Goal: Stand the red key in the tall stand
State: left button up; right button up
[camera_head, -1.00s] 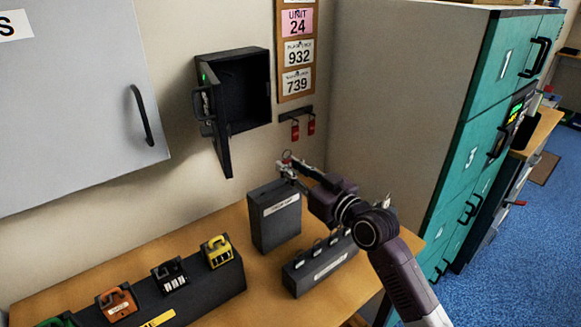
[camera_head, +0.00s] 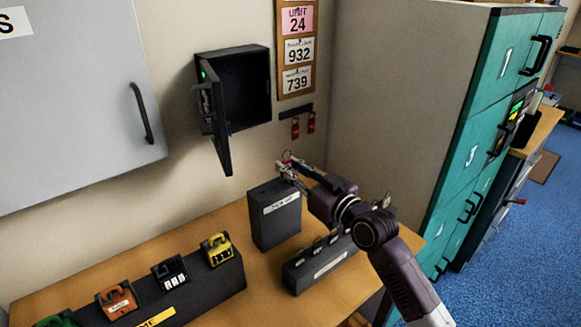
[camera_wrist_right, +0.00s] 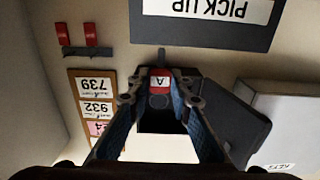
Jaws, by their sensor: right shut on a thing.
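The tall stand (camera_head: 274,228) is a dark grey upright block with a white label, on the wooden table. It also shows at the top of the right wrist view (camera_wrist_right: 205,37), where its label reads PICK UP upside down. My right gripper (camera_head: 286,167) is shut on the red key (camera_wrist_right: 160,82), whose red head bears a white tag with an A. The gripper holds it just above and behind the stand's top, apart from it as far as I can tell. In the head view the key is small and mostly hidden by the fingers. My left gripper is not in view.
A low dark rack (camera_head: 325,262) with several keys stands right of the tall stand. A long block with coloured padlocks (camera_head: 170,292) is at front left. An open wall box (camera_head: 248,90) and two red tags on hooks (camera_head: 303,127) are behind. Teal lockers (camera_head: 485,130) stand right.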

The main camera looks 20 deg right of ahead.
jog(key=shift+f+b, duration=0.9)
jog(key=shift+f, duration=0.6)
dwell(1.8)
jog(key=o, duration=0.9)
jog(key=shift+o, duration=0.2)
jog(key=p+v, duration=0.1)
jog(key=v, duration=0.7)
jog(key=shift+s+d, duration=0.1)
